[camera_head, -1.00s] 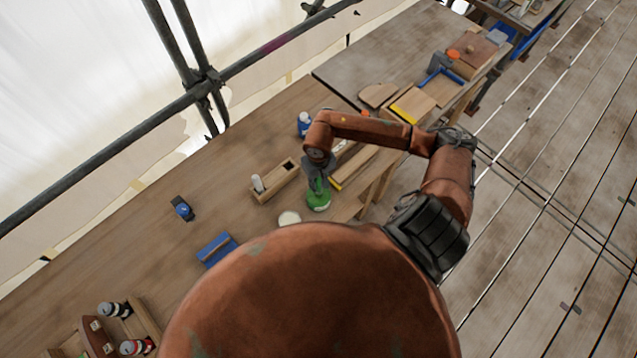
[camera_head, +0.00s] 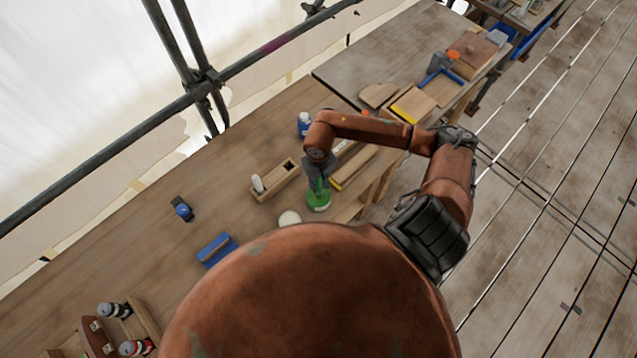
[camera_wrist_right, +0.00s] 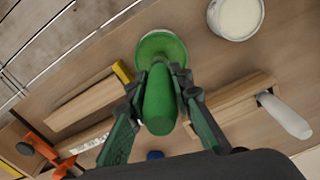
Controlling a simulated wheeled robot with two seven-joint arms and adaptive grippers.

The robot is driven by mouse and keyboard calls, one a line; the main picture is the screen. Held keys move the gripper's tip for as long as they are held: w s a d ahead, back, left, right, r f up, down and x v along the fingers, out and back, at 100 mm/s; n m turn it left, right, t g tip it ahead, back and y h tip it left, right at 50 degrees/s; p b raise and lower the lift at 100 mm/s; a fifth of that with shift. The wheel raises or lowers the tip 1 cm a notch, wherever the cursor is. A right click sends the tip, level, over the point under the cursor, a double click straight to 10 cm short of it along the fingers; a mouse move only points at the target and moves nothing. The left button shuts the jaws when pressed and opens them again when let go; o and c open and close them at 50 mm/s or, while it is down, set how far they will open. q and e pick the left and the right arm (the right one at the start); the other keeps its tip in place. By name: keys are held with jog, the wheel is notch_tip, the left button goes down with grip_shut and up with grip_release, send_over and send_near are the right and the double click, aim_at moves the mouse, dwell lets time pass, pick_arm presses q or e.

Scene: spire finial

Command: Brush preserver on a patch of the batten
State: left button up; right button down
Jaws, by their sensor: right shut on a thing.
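My right gripper (camera_head: 316,180) is shut on a green handle, which shows between its fingers in the right wrist view (camera_wrist_right: 159,100). Beyond the handle is a round green pot or disc (camera_wrist_right: 160,47), also in the head view (camera_head: 319,202); whether the handle touches it I cannot tell. A light wooden strip with a yellow end (camera_wrist_right: 88,101), possibly the batten, lies beside the gripper on the bench. No brushed patch can be made out. My left gripper is out of view.
An open tin of pale contents (camera_wrist_right: 236,17) stands near the green pot. A slotted wooden block (camera_head: 277,181) with a white-handled item is on the other side. Orange clamp parts (camera_wrist_right: 28,148) lie beyond the strip.

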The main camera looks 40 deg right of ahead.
jog(key=shift+w+r+p, duration=0.15)
jog(key=shift+r+p, duration=0.65)
jog(key=shift+r, duration=2.55)
